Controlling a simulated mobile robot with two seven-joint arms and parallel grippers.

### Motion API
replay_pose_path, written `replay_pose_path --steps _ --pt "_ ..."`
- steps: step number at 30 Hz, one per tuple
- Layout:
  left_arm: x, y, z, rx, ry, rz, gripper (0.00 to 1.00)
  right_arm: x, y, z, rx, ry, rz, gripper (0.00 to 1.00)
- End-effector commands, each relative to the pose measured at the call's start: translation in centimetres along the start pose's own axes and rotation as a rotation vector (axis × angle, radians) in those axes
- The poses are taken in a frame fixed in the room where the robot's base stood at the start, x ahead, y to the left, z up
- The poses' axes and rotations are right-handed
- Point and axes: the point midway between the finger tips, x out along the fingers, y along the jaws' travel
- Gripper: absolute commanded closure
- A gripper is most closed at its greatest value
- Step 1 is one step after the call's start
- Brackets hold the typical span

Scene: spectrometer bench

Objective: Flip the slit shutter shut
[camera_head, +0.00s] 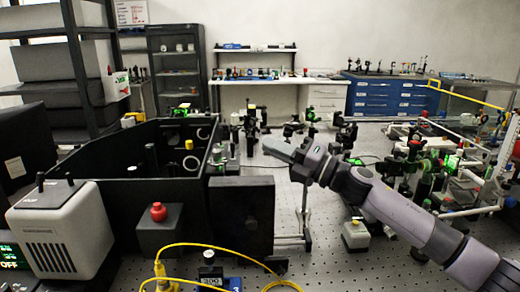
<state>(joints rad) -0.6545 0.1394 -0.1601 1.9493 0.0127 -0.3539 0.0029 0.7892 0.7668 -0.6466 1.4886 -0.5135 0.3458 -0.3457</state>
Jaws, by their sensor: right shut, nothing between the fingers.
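My right arm comes in from the lower right, and its gripper (275,148) points left over the optical bench. The fingers are shut and empty. They are close to the right end of the open-topped black spectrometer box (120,152) in the picture; I cannot tell whether they touch anything. I cannot clearly make out the slit shutter; it may be among the small dark mounts by the box's right end or behind my gripper. My left gripper is not in view.
A grey vented unit (62,235) stands at the left, beside a black box with a red knob (158,212). A yellow cable (200,246) loops in front. Optics mounts (415,160) crowd the right. Perforated benchtop (335,255) is bare at the front middle.

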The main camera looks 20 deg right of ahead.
Motion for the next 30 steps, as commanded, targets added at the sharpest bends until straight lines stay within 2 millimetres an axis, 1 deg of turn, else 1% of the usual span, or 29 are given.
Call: replay_pose_path --steps 1,6,9,12,17,30 --pt "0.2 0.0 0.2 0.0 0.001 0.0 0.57 -1.0 0.1 0.1 -0.003 -0.001 -0.003 1.0" --pt "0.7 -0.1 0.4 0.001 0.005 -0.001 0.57 -3.6 1.2 0.4 -0.002 0.0 -0.002 1.0" --pt "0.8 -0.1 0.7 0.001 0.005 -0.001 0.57 -4.7 1.6 0.6 -0.002 -0.001 -0.002 1.0" --pt "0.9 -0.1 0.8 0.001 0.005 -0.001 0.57 -5.5 2.0 0.6 0.0 0.0 -0.002 1.0" --pt "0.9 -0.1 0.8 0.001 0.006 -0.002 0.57 -5.9 2.4 0.7 0.0 0.0 0.0 1.0" --pt "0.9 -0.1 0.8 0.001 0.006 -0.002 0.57 -5.9 2.4 0.7 0.0 0.0 0.0 1.0"
